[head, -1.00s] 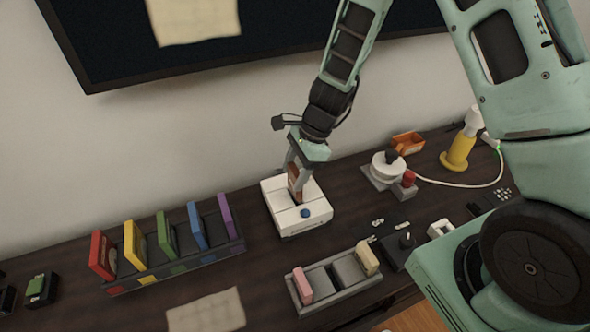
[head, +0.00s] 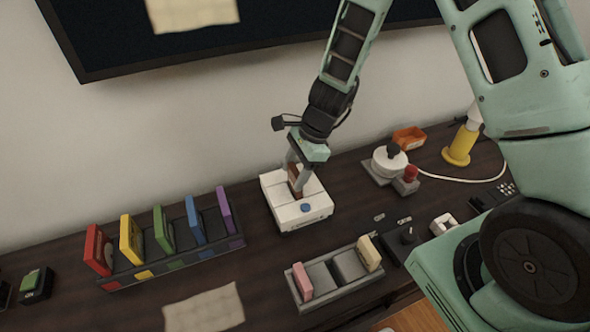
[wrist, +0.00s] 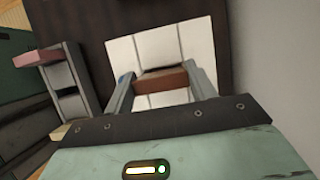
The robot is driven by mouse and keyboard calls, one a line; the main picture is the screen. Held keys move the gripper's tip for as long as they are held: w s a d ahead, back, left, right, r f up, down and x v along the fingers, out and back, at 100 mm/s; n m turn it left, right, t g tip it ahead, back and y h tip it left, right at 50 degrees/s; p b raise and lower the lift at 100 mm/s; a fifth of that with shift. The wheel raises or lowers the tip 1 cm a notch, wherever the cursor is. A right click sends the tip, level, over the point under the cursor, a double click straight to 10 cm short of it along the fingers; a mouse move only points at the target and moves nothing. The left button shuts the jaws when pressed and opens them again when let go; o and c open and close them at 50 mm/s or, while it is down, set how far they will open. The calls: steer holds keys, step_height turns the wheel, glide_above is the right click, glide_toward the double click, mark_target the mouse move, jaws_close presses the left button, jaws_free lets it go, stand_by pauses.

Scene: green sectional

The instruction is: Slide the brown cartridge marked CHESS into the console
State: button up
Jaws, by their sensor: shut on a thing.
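The console (head: 278,212) is a white box with a blue button (head: 305,208) on the dark table; its white top also shows in the wrist view (wrist: 160,45). My gripper (head: 296,186) is shut on the brown cartridge (wrist: 161,80), one finger at each end of it. The brown cartridge shows between the fingers in the head view (head: 294,177) and stands upright over the middle of the console. I cannot tell how deep it sits in the slot, and no CHESS marking is readable.
A rack (head: 190,262) of several coloured cartridges stands left of the console. A grey two-part holder (head: 337,290) with pink and cream cartridges stands in front. A white joystick device (head: 384,171), an orange tray (head: 409,137) and a yellow-based item (head: 459,150) stand to the right.

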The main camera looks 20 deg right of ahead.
steer(key=shift+f+b, duration=1)
steer(key=shift+f, duration=0.25)
steer(key=o, duration=1)
steer(key=shift+o, duration=0.2)
steer(key=p+v, duration=0.1)
steer(key=v, duration=1.6)
steer(key=shift+r, duration=0.25)
